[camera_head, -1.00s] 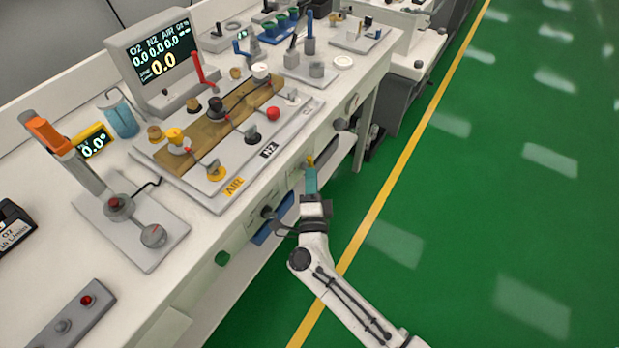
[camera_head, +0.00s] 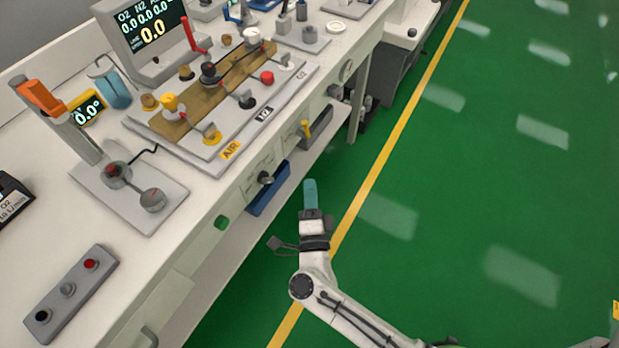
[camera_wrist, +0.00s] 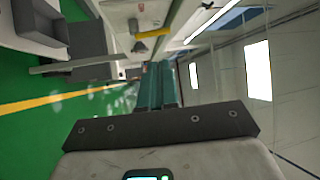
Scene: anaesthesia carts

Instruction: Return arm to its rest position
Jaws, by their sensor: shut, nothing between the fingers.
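My gripper (camera_head: 311,192) has teal fingers and sits at the end of my white arm, over the green floor just right of the bench front. Its fingers point away from the camera and lie close together, with nothing between them. In the wrist view my gripper (camera_wrist: 157,88) shows as two teal fingers side by side, shut. It is apart from the bench; a clear strip shows between the fingers and the blue drawer (camera_head: 268,192).
The white bench (camera_head: 205,205) carries a gas panel (camera_head: 215,150), a monitor (camera_head: 150,35) and a button box (camera_head: 68,290). A yellow handle (camera_head: 307,128) is on the bench front; it also shows in the wrist view (camera_wrist: 152,33). The green floor (camera_head: 470,200) to the right is open.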

